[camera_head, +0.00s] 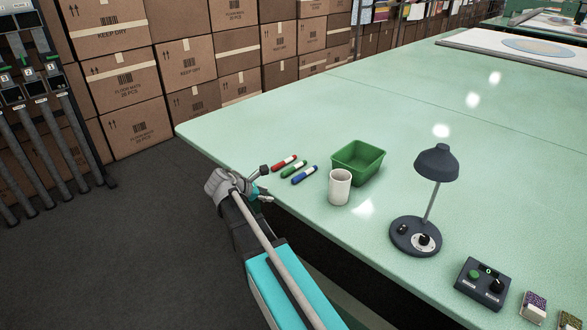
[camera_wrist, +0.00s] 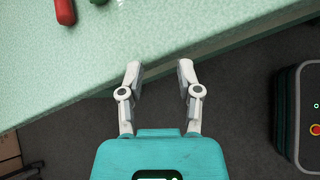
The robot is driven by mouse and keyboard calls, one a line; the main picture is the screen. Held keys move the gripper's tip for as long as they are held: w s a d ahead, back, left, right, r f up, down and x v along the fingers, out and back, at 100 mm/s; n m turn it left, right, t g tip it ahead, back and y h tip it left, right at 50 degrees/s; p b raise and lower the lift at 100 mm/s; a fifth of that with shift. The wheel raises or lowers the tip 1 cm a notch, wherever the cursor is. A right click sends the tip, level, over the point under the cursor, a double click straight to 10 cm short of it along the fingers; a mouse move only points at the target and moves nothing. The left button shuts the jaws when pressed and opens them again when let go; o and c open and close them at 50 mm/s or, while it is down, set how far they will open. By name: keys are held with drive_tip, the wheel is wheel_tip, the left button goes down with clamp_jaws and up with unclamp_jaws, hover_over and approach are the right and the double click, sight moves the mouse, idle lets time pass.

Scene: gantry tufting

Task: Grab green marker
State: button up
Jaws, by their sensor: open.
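The green marker (camera_head: 294,169) lies on the pale green table between a red marker (camera_head: 284,162) and a blue marker (camera_head: 305,175). In the wrist view, part of the red marker (camera_wrist: 64,12) shows at the top left, and a bit of the green marker (camera_wrist: 98,2) is cut off by the top edge. My gripper (camera_wrist: 158,68) is open and empty at the table's edge, short of the markers. In the head view my gripper (camera_head: 266,183) is at the near left edge of the table, just left of and below the markers.
A green bin (camera_head: 358,163) and a white cup (camera_head: 340,187) stand right of the markers. A dark desk lamp (camera_head: 436,163) and a control box (camera_head: 482,284) are farther right. The table (camera_head: 300,120) is clear behind the markers. Stacked cardboard boxes (camera_head: 190,60) stand beyond it.

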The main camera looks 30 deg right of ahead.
sight(280, 178)
drive_tip(key=w+r+n+h, duration=0.1)
drive_tip(key=w+n, duration=0.1)
drive_tip(key=w+r+n+t+h, duration=0.1)
drive_tip(key=w+r+n, duration=0.1)
drive_tip(key=w+d+r+n+h, duration=0.1)
drive_tip(key=r+n, duration=0.1)
drive_tip(key=shift+w+r, duration=0.15)
drive_tip(key=shift+w, duration=0.25)
drive_tip(key=b+x, duration=0.2)
drive_tip(key=x, duration=0.5)
drive_tip(key=shift+w+d+b, duration=0.2)
drive_tip(key=shift+d+b, duration=0.1)
drive_tip(key=shift+w+d+f, duration=0.1)
drive_tip(key=shift+d+f, duration=0.15)
drive_tip(key=shift+d, duration=0.2)
drive_tip(key=shift+d, duration=0.1)
drive_tip(key=shift+b+x, duration=1.1)
drive_tip(key=shift+x, duration=1.4)
